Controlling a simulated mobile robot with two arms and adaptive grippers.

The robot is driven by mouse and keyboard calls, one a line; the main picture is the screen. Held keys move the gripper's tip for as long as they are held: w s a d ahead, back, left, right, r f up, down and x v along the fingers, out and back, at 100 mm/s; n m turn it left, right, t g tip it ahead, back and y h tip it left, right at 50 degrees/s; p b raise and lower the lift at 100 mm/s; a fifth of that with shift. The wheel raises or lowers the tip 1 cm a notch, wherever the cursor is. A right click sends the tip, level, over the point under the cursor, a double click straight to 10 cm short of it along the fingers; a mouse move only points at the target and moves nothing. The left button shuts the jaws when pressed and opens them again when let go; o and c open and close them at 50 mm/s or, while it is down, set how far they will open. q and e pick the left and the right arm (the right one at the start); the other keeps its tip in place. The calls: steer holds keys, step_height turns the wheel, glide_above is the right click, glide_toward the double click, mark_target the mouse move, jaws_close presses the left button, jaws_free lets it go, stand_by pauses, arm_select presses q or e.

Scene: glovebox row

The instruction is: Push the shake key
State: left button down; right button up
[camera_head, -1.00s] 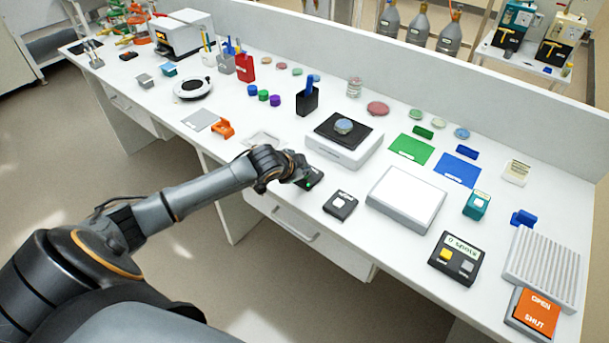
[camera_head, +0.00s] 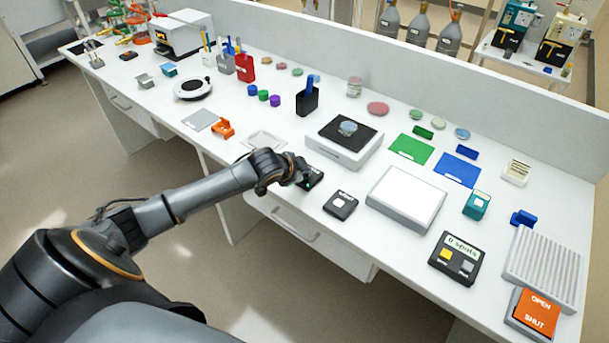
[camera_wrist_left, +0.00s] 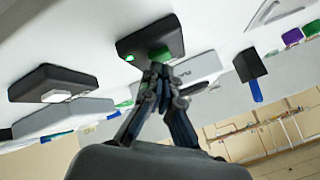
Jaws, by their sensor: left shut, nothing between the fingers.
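A small black key box (camera_head: 317,174) stands at the bench's front edge, partly hidden by my left gripper (camera_head: 303,181). In the left wrist view this box (camera_wrist_left: 140,36) has a green key (camera_wrist_left: 158,54) and a lit green lamp. My left gripper (camera_wrist_left: 158,70) is shut and empty, its fingertips at the green key; I cannot tell whether they touch it. A white shaker-like unit (camera_head: 338,152) with a black top carries a round bluish dish (camera_head: 348,128) behind the box. My right gripper is not in view.
A second black box (camera_head: 341,204) with a white key stands just right; it also shows in the left wrist view (camera_wrist_left: 50,82). Further right are a white light plate (camera_head: 406,198) and a black counter box (camera_head: 456,258). An empty square frame (camera_head: 264,140) lies behind my wrist.

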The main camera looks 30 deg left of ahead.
arm_select(q)
steer(key=shift+f, duration=0.2)
stand_by(0.5)
steer(key=shift+r+p, duration=0.65)
steer(key=shift+p, duration=0.2)
step_height(320, 180, up, 6)
steer(key=p, duration=0.6)
